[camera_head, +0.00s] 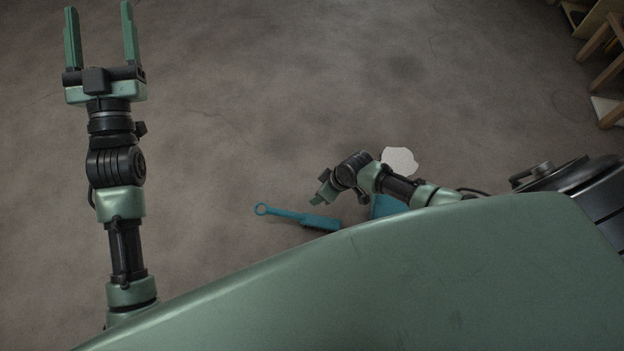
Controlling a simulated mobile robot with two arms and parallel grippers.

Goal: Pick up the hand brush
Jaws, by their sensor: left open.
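The teal hand brush (298,216) lies on the grey floor close to my body's front edge. Its handle, with a ring at the end, points left, and its dark bristles show at the right end. My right gripper (321,194) hangs just above and behind the brush head in the picture, seen from above. A gap to the brush shows; the jaw opening cannot be made out. My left gripper (101,38) is open and empty at the upper left, far from the brush, its two green fingers pointing up the picture.
A blue object (385,206), partly hidden by my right arm, lies right of the brush. A flat whitish patch (399,160) lies behind that arm. Wooden shelving (603,45) stands at the upper right. The floor in the middle and left is clear.

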